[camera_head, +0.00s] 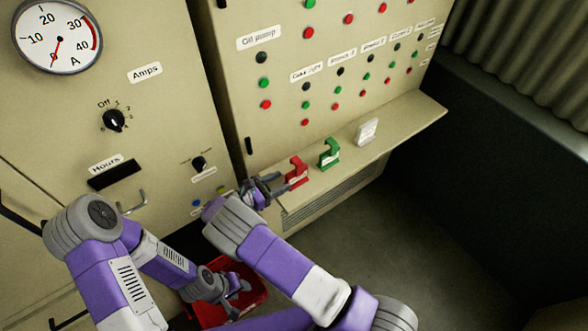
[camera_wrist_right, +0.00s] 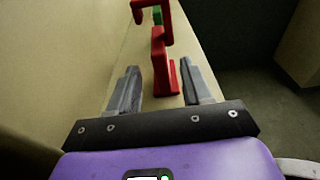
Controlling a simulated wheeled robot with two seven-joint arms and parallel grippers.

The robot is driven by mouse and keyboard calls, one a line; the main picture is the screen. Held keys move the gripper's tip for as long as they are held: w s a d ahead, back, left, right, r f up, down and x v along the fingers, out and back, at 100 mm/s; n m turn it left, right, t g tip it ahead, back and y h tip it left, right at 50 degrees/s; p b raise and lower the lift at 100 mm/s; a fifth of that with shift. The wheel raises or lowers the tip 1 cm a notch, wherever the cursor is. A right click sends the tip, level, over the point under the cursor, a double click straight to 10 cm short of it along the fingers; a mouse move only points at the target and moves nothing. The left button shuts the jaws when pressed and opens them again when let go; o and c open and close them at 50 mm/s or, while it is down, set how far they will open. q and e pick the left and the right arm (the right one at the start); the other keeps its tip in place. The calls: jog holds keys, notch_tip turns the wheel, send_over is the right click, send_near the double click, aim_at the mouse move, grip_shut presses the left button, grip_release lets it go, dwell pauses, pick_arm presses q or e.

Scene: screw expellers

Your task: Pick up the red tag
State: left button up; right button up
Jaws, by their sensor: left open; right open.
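The red tag (camera_head: 296,172) stands upright on the panel's ledge, at the left end of a row with a green tag and a white one. My right gripper (camera_head: 272,186) is just left of it, low over the ledge. In the right wrist view the red tag (camera_wrist_right: 161,62) rises between the two open fingers (camera_wrist_right: 160,72), with a gap on each side. Neither finger visibly touches it. My left gripper (camera_head: 238,288) is open and empty, over the red bin (camera_head: 250,268) at the bottom.
The green tag (camera_head: 329,153) and white tag (camera_head: 367,132) stand farther right on the ledge (camera_head: 405,118). The panel (camera_head: 290,110) with buttons and labels rises behind it. A cabinet (camera_head: 150,40) with a gauge and knobs stands at left. The floor (camera_head: 430,220) at right is clear.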

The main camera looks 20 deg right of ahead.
aim_at(296, 174)
jog(key=shift+d, duration=1.1)
jog(key=x, duration=0.3)
jog(key=p+x, duration=0.1)
jog(key=x, duration=0.1)
jog(key=shift+w+d+f, duration=0.1)
jog(key=shift+w+f, duration=0.15)
jog(key=shift+w, duration=0.15)
grip_shut()
